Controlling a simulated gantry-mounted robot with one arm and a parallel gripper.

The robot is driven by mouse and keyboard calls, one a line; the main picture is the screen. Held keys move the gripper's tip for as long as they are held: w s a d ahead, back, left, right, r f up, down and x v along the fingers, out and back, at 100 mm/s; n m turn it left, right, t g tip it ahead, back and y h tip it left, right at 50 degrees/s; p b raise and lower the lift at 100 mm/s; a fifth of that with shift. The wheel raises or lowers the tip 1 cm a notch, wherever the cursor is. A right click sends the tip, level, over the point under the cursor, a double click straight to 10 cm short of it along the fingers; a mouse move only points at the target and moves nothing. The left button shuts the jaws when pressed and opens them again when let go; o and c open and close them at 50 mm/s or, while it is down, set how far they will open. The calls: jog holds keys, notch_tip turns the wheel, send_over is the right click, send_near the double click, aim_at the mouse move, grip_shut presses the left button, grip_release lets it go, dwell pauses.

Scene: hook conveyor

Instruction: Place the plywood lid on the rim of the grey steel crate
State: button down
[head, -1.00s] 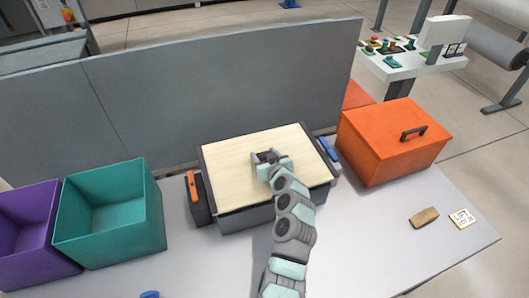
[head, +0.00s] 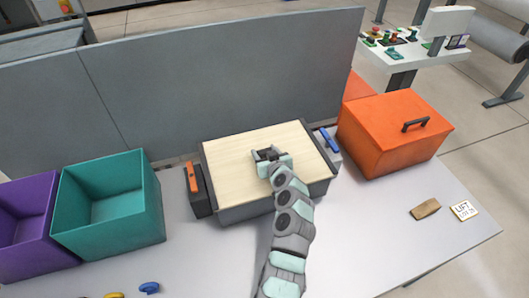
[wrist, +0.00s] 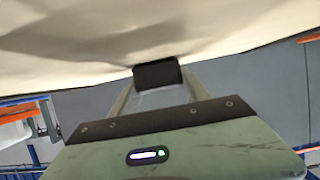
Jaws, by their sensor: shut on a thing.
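The pale plywood lid (head: 228,165) lies flat over the top of the grey steel crate (head: 245,210) in the head view. It covers the crate's opening, and only a dark line shows between lid and crate wall. I cannot tell whether it touches the rim all round. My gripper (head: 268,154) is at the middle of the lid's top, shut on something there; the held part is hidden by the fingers. In the wrist view the lid's pale face (wrist: 90,35) fills the top, with a dark finger pad (wrist: 158,75) against it.
An orange latch (head: 193,178) and a blue latch (head: 329,140) flank the crate. Teal (head: 107,235) and purple (head: 30,262) bins stand left, an orange lidded box (head: 390,150) right. A grey panel (head: 210,85) stands behind. A wooden block (head: 425,209) and a card (head: 464,210) lie front right.

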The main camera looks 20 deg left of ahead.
jog(key=shift+f+b, duration=0.45)
jog(key=shift+b, duration=0.15)
jog(key=c, duration=0.7)
grip_release()
jog(key=shift+w+r, duration=0.1)
jog(key=shift+o, duration=1.3)
